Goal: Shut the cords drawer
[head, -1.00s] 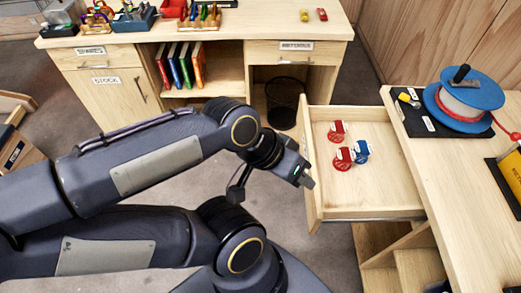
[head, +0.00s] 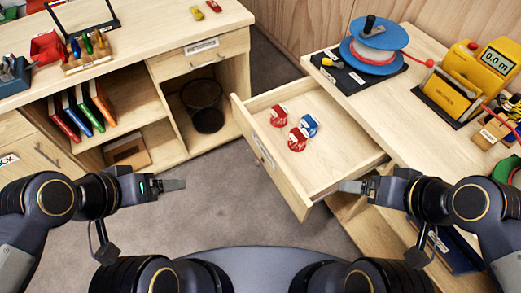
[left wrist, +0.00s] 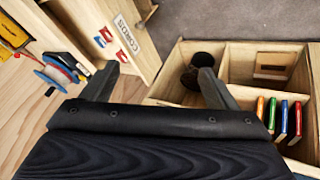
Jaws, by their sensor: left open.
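The cords drawer (head: 282,185) stands pulled out from the wooden bench on the right in the head view. Two red cord bundles and a blue one (head: 309,125) lie inside. Its front, with the CORDS label (left wrist: 127,34), shows at the upper left of the left wrist view. My left gripper (head: 180,185) is open and empty, left of the drawer front and apart from it; its fingers also show in the left wrist view (left wrist: 160,65). My right gripper (head: 345,187) is at the drawer's near side; contact and jaw opening are unclear.
The bench top holds a blue cord reel (head: 378,36) and a yellow meter (head: 482,62). A second desk (head: 130,50) with books and a black bin (head: 205,112) stands behind. Grey floor (head: 225,195) is clear between my left gripper and the drawer.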

